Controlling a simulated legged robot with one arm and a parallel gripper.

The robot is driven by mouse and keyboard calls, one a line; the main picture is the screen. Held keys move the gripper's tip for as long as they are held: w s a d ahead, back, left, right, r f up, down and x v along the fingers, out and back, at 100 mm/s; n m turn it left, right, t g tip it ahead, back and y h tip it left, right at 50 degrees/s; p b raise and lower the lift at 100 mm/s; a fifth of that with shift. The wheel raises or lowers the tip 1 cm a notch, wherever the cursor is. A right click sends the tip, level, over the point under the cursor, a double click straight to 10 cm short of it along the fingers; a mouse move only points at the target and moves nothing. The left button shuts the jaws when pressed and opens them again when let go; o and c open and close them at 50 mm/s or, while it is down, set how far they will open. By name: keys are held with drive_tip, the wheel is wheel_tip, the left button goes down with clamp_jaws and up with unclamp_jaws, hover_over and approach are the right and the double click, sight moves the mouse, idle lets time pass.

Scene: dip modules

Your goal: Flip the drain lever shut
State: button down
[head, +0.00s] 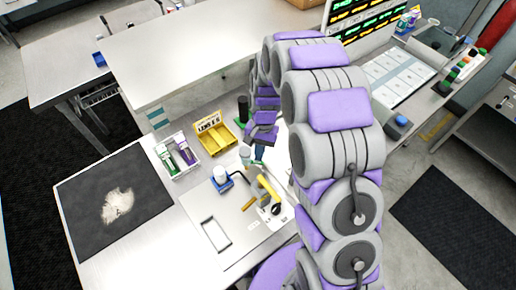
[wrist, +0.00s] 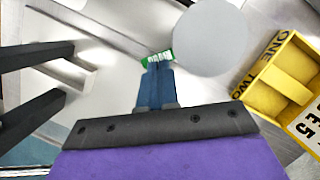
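The likely drain lever is a yellow handle (head: 268,187) on a small white-based fixture on the bench, with a black round part (head: 276,209) beside it. I cannot tell its exact position. My gripper (head: 260,152) is above and behind it in the head view, partly hidden by my purple and grey arm. In the wrist view, my gripper's blue fingers (wrist: 157,70) are close together and look shut. A small green piece with white marks (wrist: 158,58) shows at their tips; I cannot tell whether it is held or lies behind. The lever is not clearly visible in the wrist view.
A yellow labelled bin (head: 215,137) and a white caddy (head: 174,160) with green and purple items stand left of my gripper. A blue-and-white jar (head: 221,176) is near the lever. A dark mat (head: 80,200) lies at the bench's left. A round grey disc (wrist: 209,38) lies beyond the fingertips.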

drive_tip(key=shift+s+d+m+p, duration=0.2)
drive_tip(key=shift+s+m+p, duration=0.15)
drive_tip(key=shift+m+p, duration=0.4)
drive_tip(key=shift+s+m+y+p, duration=0.35)
drive_tip(key=shift+m+y+p, duration=0.1)
drive_tip(key=shift+m, duration=0.4)
drive_tip(key=shift+w+a, duration=0.3)
drive_tip(key=shift+a, duration=0.35)
drive_tip(key=shift+w+r+p, duration=0.1)
drive_tip(key=shift+r+p, duration=0.1)
drive_tip(key=shift+p, duration=0.1)
drive_tip(key=p+v, duration=0.1)
drive_tip(key=v, duration=1.6)
drive_tip(key=shift+s, duration=0.25)
